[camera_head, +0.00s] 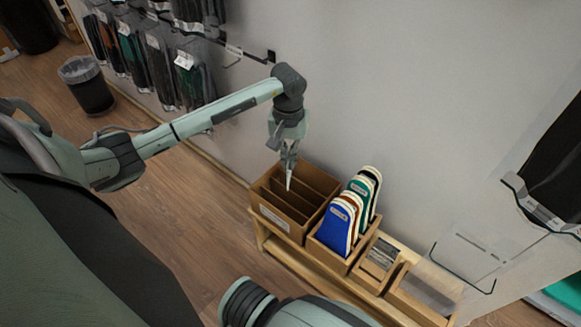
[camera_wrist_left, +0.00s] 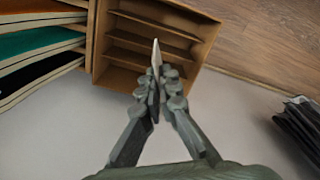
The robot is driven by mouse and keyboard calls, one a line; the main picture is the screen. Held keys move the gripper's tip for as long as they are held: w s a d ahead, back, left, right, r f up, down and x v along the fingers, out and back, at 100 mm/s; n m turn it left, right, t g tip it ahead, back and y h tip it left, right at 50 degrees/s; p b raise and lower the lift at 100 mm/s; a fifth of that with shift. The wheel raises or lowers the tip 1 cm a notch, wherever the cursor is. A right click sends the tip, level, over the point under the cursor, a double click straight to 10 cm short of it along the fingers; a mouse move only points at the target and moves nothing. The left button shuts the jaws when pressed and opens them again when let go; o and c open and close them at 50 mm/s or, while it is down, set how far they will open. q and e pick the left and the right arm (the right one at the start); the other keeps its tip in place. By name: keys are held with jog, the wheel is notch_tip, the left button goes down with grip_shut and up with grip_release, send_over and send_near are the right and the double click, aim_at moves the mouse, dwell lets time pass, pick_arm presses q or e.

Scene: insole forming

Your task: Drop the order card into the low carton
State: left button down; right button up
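My left gripper (camera_head: 288,165) is shut on a thin pale card (camera_head: 289,182), seen nearly edge-on and pointing down. In the left wrist view the gripper (camera_wrist_left: 157,92) pinches the card (camera_wrist_left: 156,58), its tip in front of the divided brown carton (camera_wrist_left: 97,45). In the head view this carton (camera_head: 262,196), with several slots and a white label, stands at the left end of a wooden bench; gripper and card are above its back part. A lower open carton (camera_head: 418,309) stands at the bench's right end. My right gripper is not in view.
A box (camera_head: 328,257) of upright coloured insoles stands right of the divided carton. A small box (camera_head: 370,272) with grey contents follows. The grey wall (camera_head: 400,90) is close behind. Packs hang on wall hooks at left (camera_head: 160,65) and right. A bin (camera_head: 88,88) stands on the floor.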

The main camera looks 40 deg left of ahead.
pick_arm(q)
jog(key=shift+f, duration=0.15)
jog(key=c, duration=1.6)
grip_release()
jog(key=shift+c, duration=0.2)
notch_tip(320, 180, up, 12)
